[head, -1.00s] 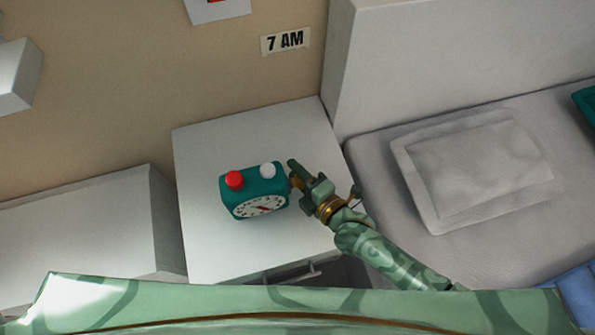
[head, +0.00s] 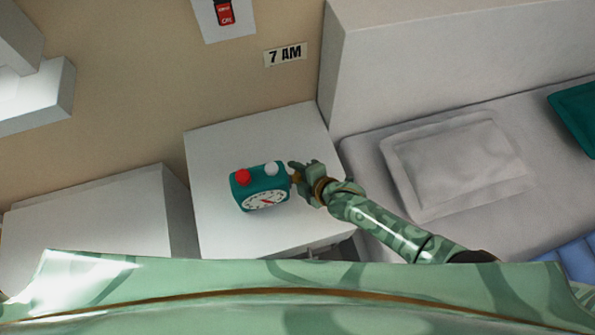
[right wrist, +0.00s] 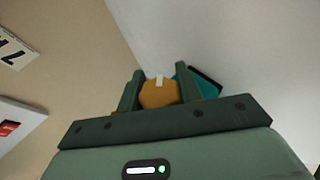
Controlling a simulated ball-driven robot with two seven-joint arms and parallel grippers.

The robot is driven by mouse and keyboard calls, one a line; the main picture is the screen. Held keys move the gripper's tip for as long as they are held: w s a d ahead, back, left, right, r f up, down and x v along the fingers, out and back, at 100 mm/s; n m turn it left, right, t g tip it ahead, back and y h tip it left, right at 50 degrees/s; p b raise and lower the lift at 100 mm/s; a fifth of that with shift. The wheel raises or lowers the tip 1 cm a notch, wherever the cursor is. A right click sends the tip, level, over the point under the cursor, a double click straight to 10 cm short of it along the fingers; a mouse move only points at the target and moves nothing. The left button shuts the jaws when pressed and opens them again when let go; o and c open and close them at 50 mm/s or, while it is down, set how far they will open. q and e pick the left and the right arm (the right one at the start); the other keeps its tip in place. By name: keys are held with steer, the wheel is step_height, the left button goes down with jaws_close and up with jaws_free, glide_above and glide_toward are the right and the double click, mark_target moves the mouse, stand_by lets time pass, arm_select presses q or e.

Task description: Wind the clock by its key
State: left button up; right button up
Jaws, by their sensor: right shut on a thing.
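The teal clock (head: 243,192) stands on the white bedside cabinet, with a red button and a white button on top and its round dial toward me. My right gripper (head: 296,173) is at the clock's right side. In the right wrist view, its two fingers (right wrist: 159,84) are shut on a yellow-orange key (right wrist: 158,97). Part of the teal clock (right wrist: 184,77) shows just behind the fingers there. The key is hardly visible in the head view, being at the gripper's tips. My left gripper is not in view.
The white bedside cabinet (head: 225,150) has bare room around the clock. A bed with a grey pillow (head: 450,165) is on the right. A "7 AM" sign (head: 285,56) hangs on the wall. Another low white unit (head: 90,225) is on the left.

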steer(key=o, duration=1)
arm_select(q)
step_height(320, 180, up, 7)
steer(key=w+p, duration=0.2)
steer(key=p, duration=0.5)
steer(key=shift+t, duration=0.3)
arm_select(e)
steer(key=shift+v, duration=8.15)
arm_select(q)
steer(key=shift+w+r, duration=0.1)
